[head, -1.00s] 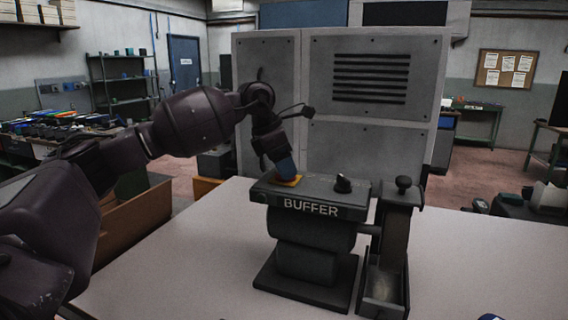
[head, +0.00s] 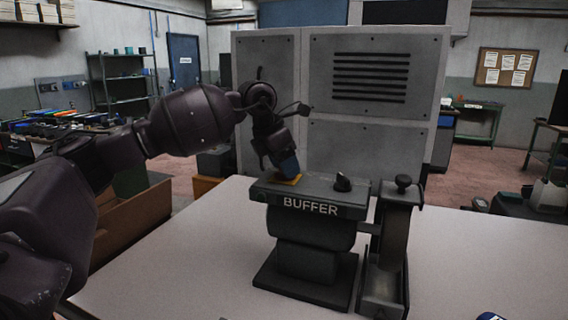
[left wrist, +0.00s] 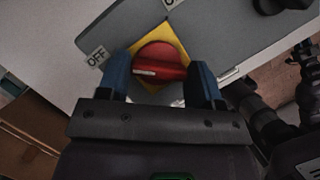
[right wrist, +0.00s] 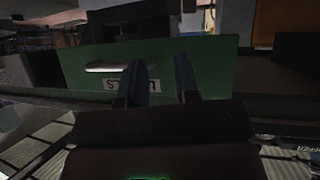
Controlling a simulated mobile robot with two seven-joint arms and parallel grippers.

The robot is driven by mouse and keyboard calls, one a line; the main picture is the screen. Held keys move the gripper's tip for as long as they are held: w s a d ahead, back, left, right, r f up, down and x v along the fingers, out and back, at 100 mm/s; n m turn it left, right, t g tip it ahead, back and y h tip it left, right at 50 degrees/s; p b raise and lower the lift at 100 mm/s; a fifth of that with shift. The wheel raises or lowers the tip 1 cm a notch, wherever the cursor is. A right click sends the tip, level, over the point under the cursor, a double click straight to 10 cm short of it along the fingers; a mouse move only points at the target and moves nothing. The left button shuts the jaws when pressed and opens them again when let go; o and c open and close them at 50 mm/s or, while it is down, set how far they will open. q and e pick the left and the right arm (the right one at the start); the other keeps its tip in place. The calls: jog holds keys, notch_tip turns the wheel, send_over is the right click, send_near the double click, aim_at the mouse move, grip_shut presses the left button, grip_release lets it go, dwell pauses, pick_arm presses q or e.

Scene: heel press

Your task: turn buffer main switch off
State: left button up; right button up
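The buffer (head: 310,228) stands on the light table, its name on its front edge. Its main switch is a red rotary knob (left wrist: 160,63) on a yellow plate (left wrist: 177,37), clear in the left wrist view. The knob's white mark is at its left end, on the side of the OFF label (left wrist: 97,56). A second label (left wrist: 170,3) is cut off at the top. My left gripper (left wrist: 162,78) has its blue fingers on both sides of the knob, which fills the gap between them. In the head view, my left gripper (head: 289,170) covers the knob. My right gripper (right wrist: 160,75) is open and empty.
A black knob (head: 342,182) sits on the buffer's top, right of the switch. A post with a black knob and a tray (head: 384,288) stands at the buffer's right. A large grey cabinet (head: 366,138) rises behind. The table right of the buffer is mostly clear.

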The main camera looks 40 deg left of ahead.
pick_arm(q)
jog(key=o, duration=0.5)
jog(key=shift+c, duration=0.2)
jog(key=shift+r, duration=0.15)
jog(key=v, duration=1)
jog(key=shift+s+r, duration=0.2)
pick_arm(e)
jog(key=shift+s+d+f, duration=0.1)
jog(key=shift+s+f, duration=0.35)
jog(key=shift+s, duration=0.05)
pick_arm(q)
jog(key=shift+a, duration=0.1)
